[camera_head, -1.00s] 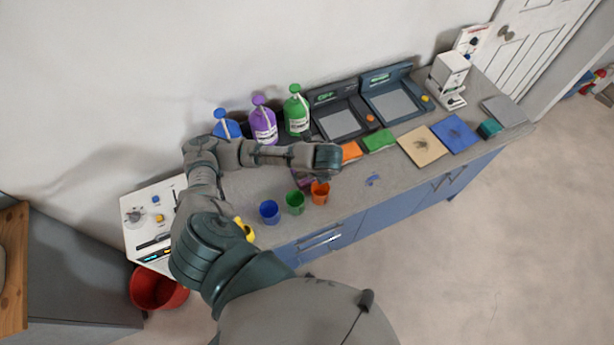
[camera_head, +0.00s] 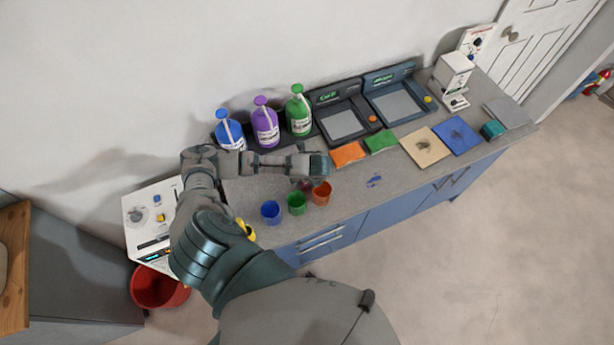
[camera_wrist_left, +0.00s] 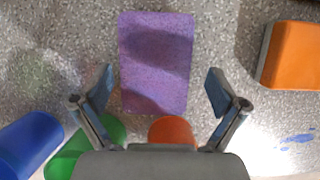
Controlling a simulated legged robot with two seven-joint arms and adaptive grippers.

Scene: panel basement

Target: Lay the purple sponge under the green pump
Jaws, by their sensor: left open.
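The purple sponge (camera_wrist_left: 156,62) lies flat on the speckled counter in the left wrist view, with the gripper's shadow across it. My left gripper (camera_wrist_left: 158,88) is open, its two fingers on either side of the sponge and apart from it. In the head view my left gripper (camera_head: 308,180) is over the counter in front of the bottles, and the arm hides the sponge. The green pump bottle (camera_head: 299,113) stands upright at the back, right of the purple (camera_head: 265,125) and blue (camera_head: 229,131) pump bottles. My right gripper is not in view.
Blue (camera_head: 270,212), green (camera_head: 296,203) and orange (camera_head: 321,193) cups stand near the front edge. Orange (camera_head: 348,154) and green (camera_head: 380,141) sponges lie to the right. Two dark machines with screens (camera_head: 341,122) stand behind them. A blue spill (camera_head: 374,180) marks the counter.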

